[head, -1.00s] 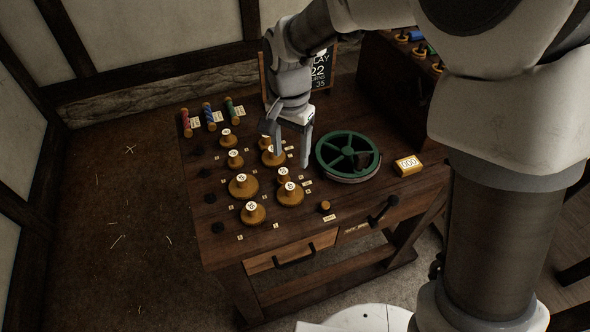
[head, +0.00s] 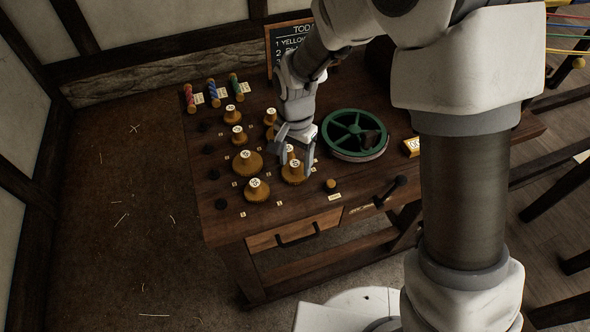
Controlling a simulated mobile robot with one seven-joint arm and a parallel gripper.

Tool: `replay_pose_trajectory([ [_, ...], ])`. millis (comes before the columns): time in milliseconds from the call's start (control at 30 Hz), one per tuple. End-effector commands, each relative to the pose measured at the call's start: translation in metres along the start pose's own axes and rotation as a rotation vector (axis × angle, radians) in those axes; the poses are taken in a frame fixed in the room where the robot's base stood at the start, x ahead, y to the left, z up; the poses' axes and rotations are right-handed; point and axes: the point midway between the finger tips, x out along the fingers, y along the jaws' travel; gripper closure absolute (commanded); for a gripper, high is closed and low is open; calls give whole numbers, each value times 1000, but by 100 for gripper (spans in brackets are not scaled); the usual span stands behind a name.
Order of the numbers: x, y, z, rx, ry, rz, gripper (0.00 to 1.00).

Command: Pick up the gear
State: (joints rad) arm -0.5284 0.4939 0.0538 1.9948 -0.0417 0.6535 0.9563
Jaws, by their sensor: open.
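Several brass-coloured, stepped gears with white numbered tops stand in rows on the dark wooden table. A large one (head: 247,163) stands left of my gripper and another (head: 257,191) is nearer the front edge. My gripper (head: 294,166) points down with its fingers apart around the knob of a gear (head: 293,177) in the right row. Whether the fingers touch that knob I cannot tell. The fingers partly cover this gear and the one behind it. Which gear the task means is not shown.
A green spoked wheel (head: 354,132) lies close right of my gripper. A small brass knob (head: 330,185) and a dark crank handle (head: 390,192) are at the front right. Coloured spools (head: 212,93) stand at the back left, and a chalkboard (head: 288,38) at the back.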

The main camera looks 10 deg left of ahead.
Motion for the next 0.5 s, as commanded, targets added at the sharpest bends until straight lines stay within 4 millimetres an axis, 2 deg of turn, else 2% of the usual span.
replay_pose_trajectory([
  [100, 0, 0, 0, 0, 0, 0, 36],
  [433, -1, 0, 0, 0, 0, 0, 96],
  [467, -1, 0, 0, 0, 0, 0, 100],
  [500, -1, 0, 0, 0, 0, 0, 100],
])
